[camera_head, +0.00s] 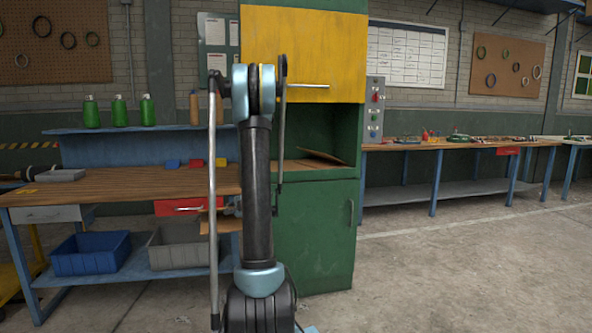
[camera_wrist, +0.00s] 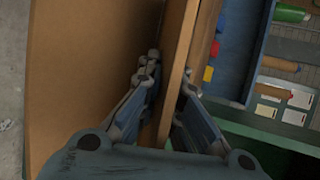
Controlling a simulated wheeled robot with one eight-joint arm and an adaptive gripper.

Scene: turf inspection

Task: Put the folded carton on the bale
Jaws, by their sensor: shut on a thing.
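My gripper (camera_wrist: 170,76) is shut on a flat brown panel, the folded carton (camera_wrist: 178,72), whose narrow edge runs between the two fingers in the wrist view. A broad brown face (camera_wrist: 85,65) fills the left of that view; I cannot tell whether it is part of the same carton. In the head view the carton (camera_head: 222,224) shows as a small brown piece in front of the workbench, and my arm hides most of it and the gripper. I make out no bale in either view.
A green cabinet (camera_head: 315,230) with a yellow door (camera_head: 300,50) stands behind my arm. A tilted brown sheet (camera_head: 322,156) lies in its open compartment. A workbench (camera_head: 120,190) with a blue bin (camera_head: 90,254) is at left. Floor at right (camera_head: 460,265) is clear.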

